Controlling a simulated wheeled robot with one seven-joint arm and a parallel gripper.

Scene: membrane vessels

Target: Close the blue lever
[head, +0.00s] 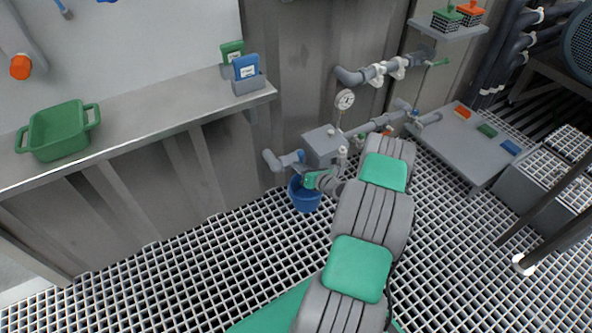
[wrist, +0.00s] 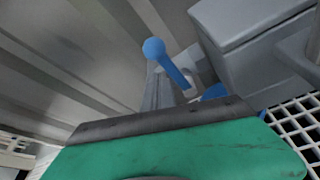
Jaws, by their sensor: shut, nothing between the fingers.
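The blue lever (wrist: 168,63) has a round ball end and a straight shaft. In the wrist view it stands tilted, its ball up and to the left, in front of a grey pipe and beside a grey box. In the head view only a small blue part of the lever (head: 299,156) shows, above my gripper. My gripper (head: 309,181) is shut and empty, low beside the pipe end and just above a blue bucket. In the wrist view its green and dark hand fills the bottom, below the lever and apart from it in the picture. The fingertips are not clear there.
The blue bucket (head: 306,198) stands on the grated floor below the pipe. The grey box (head: 323,142) and a pressure gauge (head: 344,99) are close to my arm. A shelf (head: 150,115) with a green crate (head: 60,132) runs along the left wall.

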